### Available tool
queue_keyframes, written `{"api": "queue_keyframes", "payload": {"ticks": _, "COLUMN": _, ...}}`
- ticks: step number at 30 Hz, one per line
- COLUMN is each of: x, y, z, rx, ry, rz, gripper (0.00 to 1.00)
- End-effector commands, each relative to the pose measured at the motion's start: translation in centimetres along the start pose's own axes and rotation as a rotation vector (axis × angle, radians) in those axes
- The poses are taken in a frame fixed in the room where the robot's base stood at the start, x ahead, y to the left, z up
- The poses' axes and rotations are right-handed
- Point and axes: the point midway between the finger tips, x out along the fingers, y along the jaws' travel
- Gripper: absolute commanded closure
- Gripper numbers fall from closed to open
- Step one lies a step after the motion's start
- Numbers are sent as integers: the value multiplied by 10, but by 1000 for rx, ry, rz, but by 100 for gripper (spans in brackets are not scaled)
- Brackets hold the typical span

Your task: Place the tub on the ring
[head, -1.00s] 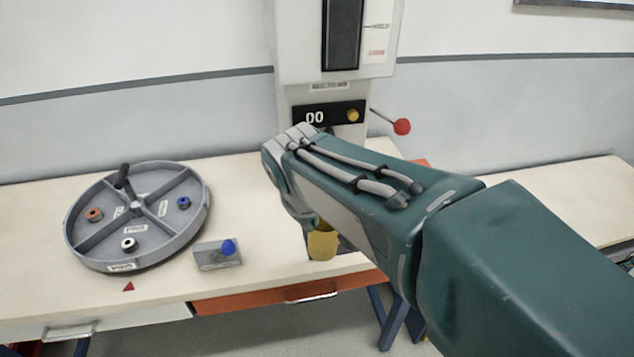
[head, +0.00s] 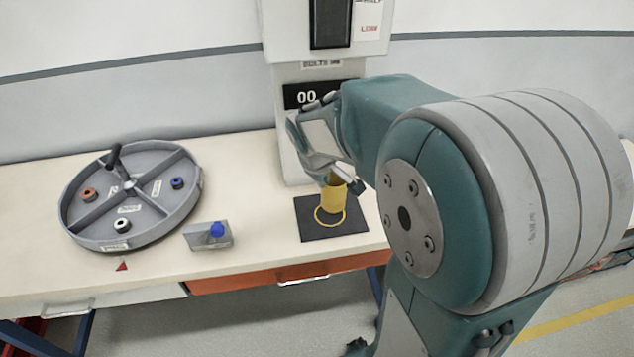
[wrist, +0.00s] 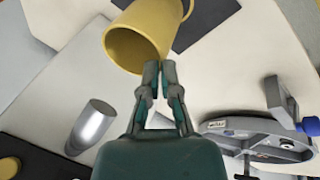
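The yellow tub (head: 334,196) is in front of the dispenser, over the back part of the yellow ring (head: 330,225) on a dark mat. I cannot tell whether its base touches the mat. The ring's front edge shows clear of the tub. In the wrist view the tub (wrist: 135,48) is tilted, its open mouth toward the camera. My gripper (wrist: 160,68) has its fingers close together on the tub's rim wall. In the head view my gripper (head: 345,178) is at the tub's top, partly hidden by my arm.
The dark mat (head: 309,231) lies on the bench below the dispenser (head: 292,150). A grey round divided tray (head: 150,226) with small coloured rollers stands at left. A grey block with a blue knob (head: 217,230) sits between. A metal cylinder (wrist: 91,127) shows in the wrist view.

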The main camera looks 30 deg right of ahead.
Motion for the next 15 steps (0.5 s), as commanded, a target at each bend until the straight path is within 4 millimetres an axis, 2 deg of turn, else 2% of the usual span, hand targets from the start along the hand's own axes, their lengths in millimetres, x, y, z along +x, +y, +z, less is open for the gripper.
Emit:
{"api": "queue_keyframes", "payload": {"ticks": 3, "x": 15, "y": 2, "z": -5, "rx": -3, "ry": -2, "rz": 1, "gripper": 100}}
{"api": "queue_keyframes", "payload": {"ticks": 9, "x": 30, "y": 4, "z": -9, "rx": -4, "ry": -1, "rz": 2, "gripper": 100}}
{"api": "queue_keyframes", "payload": {"ticks": 15, "x": 56, "y": -4, "z": -3, "rx": -3, "ry": -1, "rz": -1, "gripper": 100}}
